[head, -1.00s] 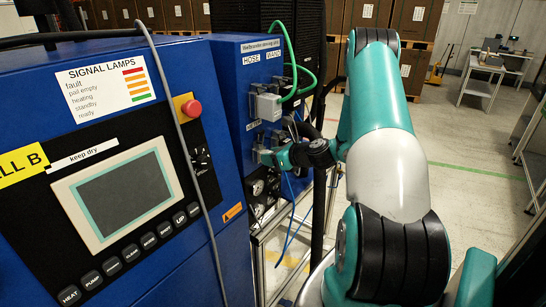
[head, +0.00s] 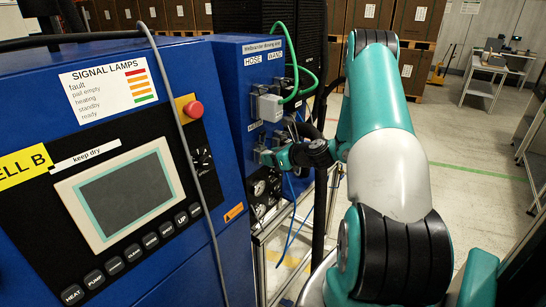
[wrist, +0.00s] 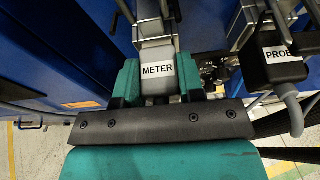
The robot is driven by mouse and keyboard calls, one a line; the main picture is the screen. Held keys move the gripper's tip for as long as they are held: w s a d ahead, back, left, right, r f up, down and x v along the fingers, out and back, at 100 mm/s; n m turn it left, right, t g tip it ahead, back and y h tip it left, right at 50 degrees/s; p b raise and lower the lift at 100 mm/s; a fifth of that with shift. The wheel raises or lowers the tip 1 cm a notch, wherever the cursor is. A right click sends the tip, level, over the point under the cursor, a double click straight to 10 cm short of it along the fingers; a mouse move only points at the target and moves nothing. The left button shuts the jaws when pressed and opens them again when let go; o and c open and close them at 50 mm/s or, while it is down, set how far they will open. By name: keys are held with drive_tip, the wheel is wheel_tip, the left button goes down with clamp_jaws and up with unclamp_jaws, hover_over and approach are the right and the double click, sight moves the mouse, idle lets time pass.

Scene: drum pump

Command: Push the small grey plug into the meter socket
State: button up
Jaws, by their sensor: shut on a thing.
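The small grey plug (wrist: 157,88) with a METER label is between the two teal fingers of my gripper (wrist: 158,82) in the wrist view. My gripper is shut on it. Just beyond the plug's front is a grey socket housing (wrist: 154,25), in line with the plug. I cannot tell how deep the plug sits in it. In the head view my gripper (head: 284,157) is at the side of the blue cabinet, and it hides most of the plug.
A dark grey PROBE connector (wrist: 275,68) with a thick grey cable is close to the right of my gripper. Above, a grey plug (head: 268,107) with a green cable sits on the blue cabinet (head: 228,80). A blue cable hangs below. Open floor lies to the right.

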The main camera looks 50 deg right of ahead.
drive_tip(key=shift+w+r, duration=0.1)
drive_tip(key=shift+w, duration=0.05)
drive_tip(key=o, duration=1.2)
drive_tip(key=shift+c, duration=0.2)
drive_tip(key=shift+r, duration=0.1)
drive_tip(key=p+v, duration=0.2)
drive_tip(key=v, duration=0.6)
drive_tip(key=shift+s, duration=0.45)
